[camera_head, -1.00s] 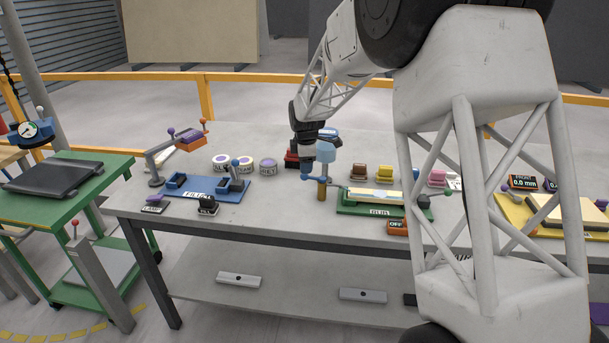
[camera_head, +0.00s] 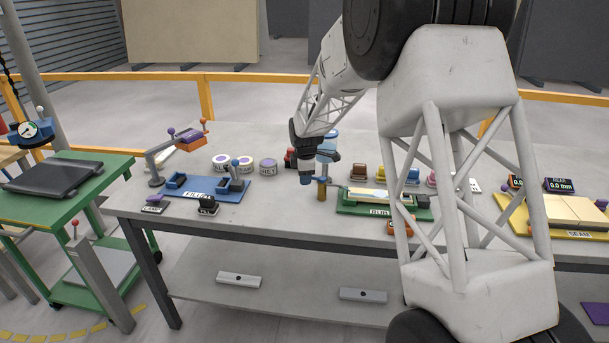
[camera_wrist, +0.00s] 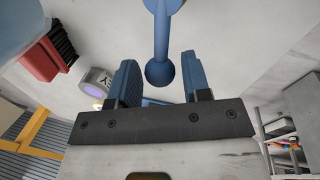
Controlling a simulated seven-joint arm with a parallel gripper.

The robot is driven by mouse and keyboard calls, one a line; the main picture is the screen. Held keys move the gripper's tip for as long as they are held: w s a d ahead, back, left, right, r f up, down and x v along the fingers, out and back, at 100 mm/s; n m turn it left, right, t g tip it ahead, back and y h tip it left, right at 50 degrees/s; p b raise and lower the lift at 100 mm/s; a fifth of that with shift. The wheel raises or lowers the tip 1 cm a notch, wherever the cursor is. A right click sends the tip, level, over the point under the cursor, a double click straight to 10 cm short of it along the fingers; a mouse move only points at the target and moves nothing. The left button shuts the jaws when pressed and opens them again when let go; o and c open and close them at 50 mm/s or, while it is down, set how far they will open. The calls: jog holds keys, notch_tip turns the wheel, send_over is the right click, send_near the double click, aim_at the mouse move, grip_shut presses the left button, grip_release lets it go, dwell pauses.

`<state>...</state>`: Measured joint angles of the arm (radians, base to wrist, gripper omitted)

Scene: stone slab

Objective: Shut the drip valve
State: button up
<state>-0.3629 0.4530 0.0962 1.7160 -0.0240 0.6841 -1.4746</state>
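The drip valve is a light-blue bottle (camera_head: 328,148) above a short brass-coloured post (camera_head: 321,193) at the front of the grey bench. A blue lever with a ball end (camera_wrist: 160,73) fills the upper middle of the wrist view. My gripper (camera_head: 306,176) is at the left side of the valve, pointing down. In the wrist view my gripper (camera_wrist: 159,62) has its two blue fingers wide apart. The lever's ball lies between them in the picture, with a gap on each side. In the head view my gripper partly hides the lever.
The blue FILLER fixture (camera_head: 218,188) stands left of the valve. The green fixture (camera_head: 350,208) with a pale slab (camera_head: 368,195) is close on the right. My arm covers part of the bench's right side.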

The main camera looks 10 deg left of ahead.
grip_shut()
jog(key=shift+s+n, duration=0.15)
jog(key=shift+n, duration=0.15)
jog(key=s+d+n+g+y, duration=0.1)
jog(key=s+d+n, duration=0.3)
jog(key=n, duration=0.9)
jog(key=shift+s+d+g+y, duration=0.3)
jog(key=shift+s+d+g, duration=0.05)
jog(key=shift+s+g, duration=0.15)
jog(key=shift+n, duration=0.3)
jog(key=shift+o, duration=1.4)
grip_release()
